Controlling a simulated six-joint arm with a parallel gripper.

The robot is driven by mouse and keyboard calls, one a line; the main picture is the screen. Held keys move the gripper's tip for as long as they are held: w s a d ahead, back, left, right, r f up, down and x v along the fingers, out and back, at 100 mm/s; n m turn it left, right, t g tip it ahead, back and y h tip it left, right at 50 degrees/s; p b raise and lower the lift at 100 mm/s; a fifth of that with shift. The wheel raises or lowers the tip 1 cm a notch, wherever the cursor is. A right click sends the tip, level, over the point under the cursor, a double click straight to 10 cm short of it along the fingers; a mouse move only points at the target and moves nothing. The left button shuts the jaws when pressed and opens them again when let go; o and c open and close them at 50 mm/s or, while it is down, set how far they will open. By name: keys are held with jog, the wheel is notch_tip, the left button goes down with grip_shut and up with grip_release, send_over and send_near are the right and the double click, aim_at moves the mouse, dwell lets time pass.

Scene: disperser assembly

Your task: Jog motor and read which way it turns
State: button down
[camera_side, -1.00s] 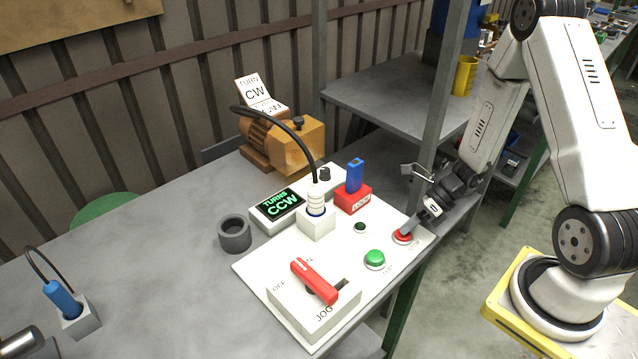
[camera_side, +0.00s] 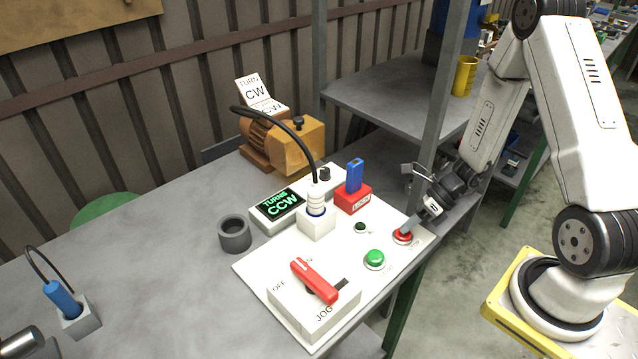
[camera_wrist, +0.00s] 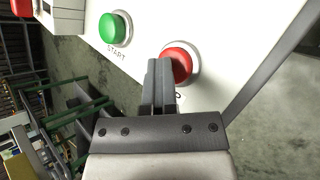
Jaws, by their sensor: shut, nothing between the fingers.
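My gripper (camera_side: 405,229) is shut and empty, its fingertips at the red stop button (camera_side: 402,237) on the right corner of the white panel (camera_side: 252,263). In the wrist view the closed fingers (camera_wrist: 160,66) overlap the left part of the red button (camera_wrist: 178,64); I cannot tell whether they press it. The green start button (camera_side: 375,258) is free beside it. The red switch handle (camera_side: 314,281) sits on the box marked OFF, ON and JOG. The display (camera_side: 280,204) reads "TURNS CCW" in green. The orange motor (camera_side: 285,142) stands behind, with a card (camera_side: 257,92) reading "TURN CW".
A white plug (camera_side: 316,203) with a black cable sits in the panel's socket. A blue key-like piece (camera_side: 355,175) stands in a red block. A shelf post (camera_side: 439,110) stands close to my arm.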

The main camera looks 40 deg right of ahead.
aim_at(406, 238)
jog(key=shift+r, duration=0.95)
jog(key=shift+r, duration=0.1)
jog(key=shift+r, duration=2.45)
jog(key=n, duration=0.1)
jog(key=a+n+g, duration=0.1)
jog(key=shift+s+a+r+n+h, duration=0.2)
jog(key=shift+s+n+h, duration=0.1)
jog(key=shift+s+n, duration=0.1)
jog(key=a+r+n+h, duration=0.3)
jog(key=n+h, duration=0.1)
jog(key=n, duration=1)
jog(key=s+a+r+n+h, duration=0.1)
jog(key=a+r+n+h, duration=0.2)
jog(key=n, duration=1.2)
jog(key=shift+a+r+h, duration=0.15)
jog(key=shift+r+h, duration=0.15)
jog(key=shift+h, duration=0.1)
